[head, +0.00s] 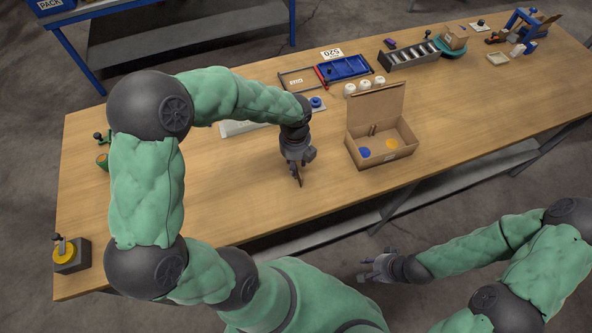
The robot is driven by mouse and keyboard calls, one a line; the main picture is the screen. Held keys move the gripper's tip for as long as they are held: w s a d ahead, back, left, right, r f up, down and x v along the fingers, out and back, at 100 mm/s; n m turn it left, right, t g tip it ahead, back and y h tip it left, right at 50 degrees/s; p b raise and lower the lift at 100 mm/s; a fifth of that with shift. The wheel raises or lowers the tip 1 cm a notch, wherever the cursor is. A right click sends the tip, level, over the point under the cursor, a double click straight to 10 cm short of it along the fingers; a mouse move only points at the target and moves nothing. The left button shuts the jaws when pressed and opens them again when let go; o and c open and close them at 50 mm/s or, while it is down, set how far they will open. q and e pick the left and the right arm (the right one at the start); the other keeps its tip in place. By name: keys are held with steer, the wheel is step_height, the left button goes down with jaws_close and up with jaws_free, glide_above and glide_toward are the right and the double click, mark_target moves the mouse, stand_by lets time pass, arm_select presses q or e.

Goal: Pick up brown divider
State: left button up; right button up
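My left gripper (298,168) points down over the middle of the table, left of the open cardboard box (398,152). A thin brown piece, seen nearly edge-on, shows between its fingertips; it looks like the brown divider (299,179). The gripper appears shut on it. Whether the divider's lower edge touches the table I cannot tell. My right gripper (365,269) is open and empty, off the table's front edge. The box has its lid up and holds a blue disc (364,153), a yellow disc (391,143) and a small brown upright piece (373,130).
White round items (364,86), a blue tray (346,68) and a dark rack (409,57) stand behind the box. A device with a yellow top (67,254) is at the near left corner.

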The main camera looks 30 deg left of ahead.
arm_select(q)
steer(key=shift+f, duration=0.65)
steer(key=shift+f, duration=0.25)
jaws_close()
